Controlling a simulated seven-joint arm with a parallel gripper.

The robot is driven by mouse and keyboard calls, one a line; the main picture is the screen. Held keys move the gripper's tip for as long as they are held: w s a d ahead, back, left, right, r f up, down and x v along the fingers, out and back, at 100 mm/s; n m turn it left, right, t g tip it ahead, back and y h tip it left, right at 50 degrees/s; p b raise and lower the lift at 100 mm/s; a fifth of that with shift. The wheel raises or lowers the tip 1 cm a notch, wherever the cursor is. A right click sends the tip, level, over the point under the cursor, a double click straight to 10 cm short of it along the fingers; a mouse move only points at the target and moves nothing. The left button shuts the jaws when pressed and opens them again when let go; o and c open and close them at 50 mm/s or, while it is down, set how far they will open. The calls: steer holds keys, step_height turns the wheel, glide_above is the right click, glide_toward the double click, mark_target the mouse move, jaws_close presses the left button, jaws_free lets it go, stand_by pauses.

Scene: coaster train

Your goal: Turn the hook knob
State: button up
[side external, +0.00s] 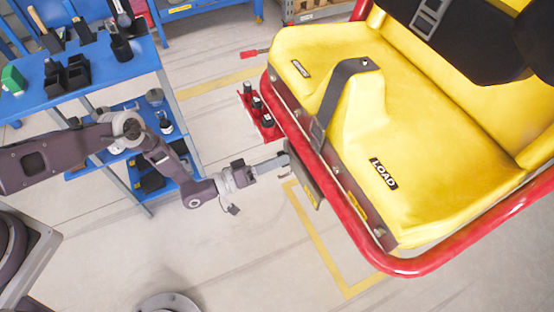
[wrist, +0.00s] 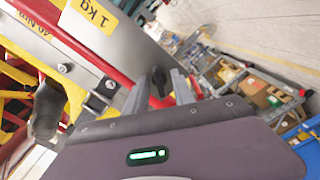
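The hook knob (wrist: 158,78) is small and dark, on a grey metal box (wrist: 118,40) marked "1 kg". In the wrist view it stands between the two grey fingers of my gripper (wrist: 161,88). The fingers are spread, with what looks like a narrow gap on each side of the knob; contact is hard to tell. In the side view my gripper (side external: 284,164) reaches to the left face of the same box (side external: 304,180), under the edge of the yellow seat. The knob is too small to make out there.
The yellow coaster seat (side external: 420,130) has a red tube frame (side external: 330,200) close to my gripper. A red bracket with black knobs (side external: 258,110) lies above left. A blue tool cart (side external: 100,75) stands left. The floor below the gripper is clear.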

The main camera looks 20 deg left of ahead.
steer(key=v, duration=0.7)
steer(key=shift+r, duration=0.1)
